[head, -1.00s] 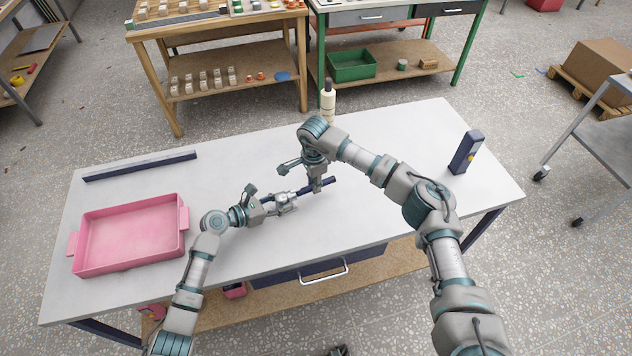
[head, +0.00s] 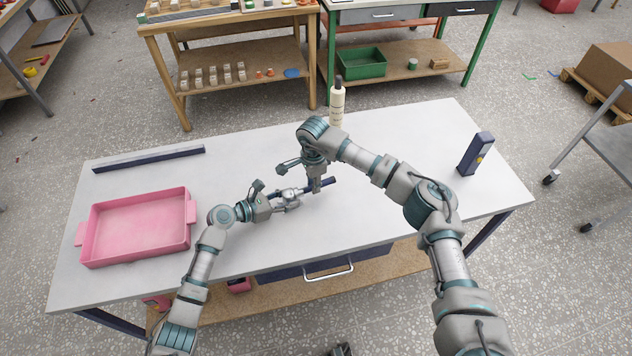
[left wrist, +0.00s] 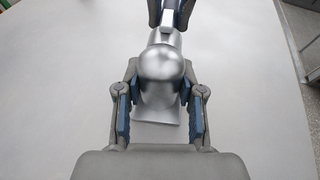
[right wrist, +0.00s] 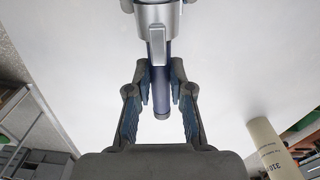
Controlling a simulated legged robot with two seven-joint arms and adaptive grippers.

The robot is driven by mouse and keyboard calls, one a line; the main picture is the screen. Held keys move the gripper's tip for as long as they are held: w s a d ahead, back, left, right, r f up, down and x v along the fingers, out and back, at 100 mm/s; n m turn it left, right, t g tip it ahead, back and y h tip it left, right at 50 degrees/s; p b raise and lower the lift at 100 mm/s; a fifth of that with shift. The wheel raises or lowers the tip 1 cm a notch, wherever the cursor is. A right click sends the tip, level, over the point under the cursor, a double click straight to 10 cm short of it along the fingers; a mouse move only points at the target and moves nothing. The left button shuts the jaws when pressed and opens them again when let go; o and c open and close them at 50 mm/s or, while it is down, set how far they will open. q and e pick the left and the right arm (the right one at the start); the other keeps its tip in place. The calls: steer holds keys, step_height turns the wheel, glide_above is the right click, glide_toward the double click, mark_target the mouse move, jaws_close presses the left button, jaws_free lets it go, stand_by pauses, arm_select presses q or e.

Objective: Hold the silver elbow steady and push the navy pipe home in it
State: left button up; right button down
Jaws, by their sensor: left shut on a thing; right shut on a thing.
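The silver elbow (head: 289,195) is over the middle of the white table. My left gripper (head: 277,203) is shut on it, and the left wrist view shows its rounded silver body (left wrist: 160,78) between the fingers. The navy pipe (head: 330,181) lies in line to the right of the elbow. My right gripper (head: 317,186) is shut around the pipe. In the right wrist view the pipe (right wrist: 161,98) runs up to the elbow's silver collar (right wrist: 157,14), its near end free between the fingers. How deep it sits inside is hidden.
A pink tray (head: 88,255) stands at the table's left, with a long navy bar (head: 150,158) behind it. A cream bottle (head: 337,105) stands at the back edge, and a navy box (head: 474,154) at the right. The table around the grippers is clear.

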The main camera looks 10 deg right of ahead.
arm_select(q)
steer(key=shift+f, duration=0.1)
arm_select(e)
steer(key=shift+a, duration=0.2)
steer(key=c, duration=1)
jaws_free()
steer(key=shift+o, duration=0.2)
step_height(320, 180, up, 12)
steer(key=shift+f, duration=0.1)
arm_select(q)
steer(key=o, duration=1)
steer(key=shift+o, duration=0.2)
